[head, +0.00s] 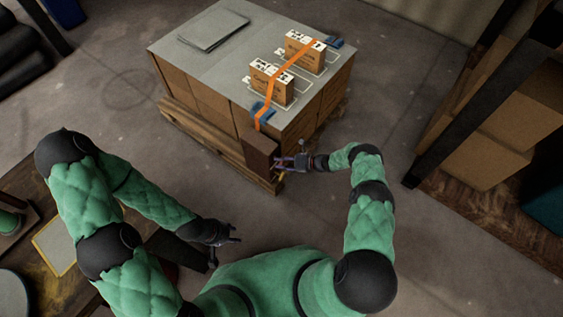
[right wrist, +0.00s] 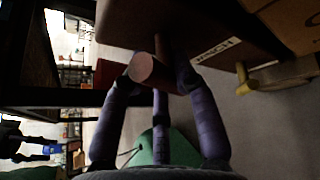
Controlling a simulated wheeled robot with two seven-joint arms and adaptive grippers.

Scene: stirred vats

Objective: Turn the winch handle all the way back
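The winch (head: 262,152) is a brown box at the near corner of a loaded pallet, with an orange strap (head: 277,72) running up from it over two cartons. In the right wrist view, the round reddish-brown grip of the winch handle (right wrist: 146,70) sits between the purple fingers of my right gripper (right wrist: 158,76). The fingers appear closed around it from both sides. In the head view my right gripper (head: 279,164) is at the winch's right side and hides most of the handle. My left gripper (head: 226,250) is open and empty, away from the winch.
Two small cartons (head: 271,84) stand under the strap on the grey pallet top (head: 215,60). A yellow piece (right wrist: 258,84) sticks out near the winch label. A wooden table (head: 40,200) is at the left, a rack with boxes (head: 500,130) at the right. Floor between is clear.

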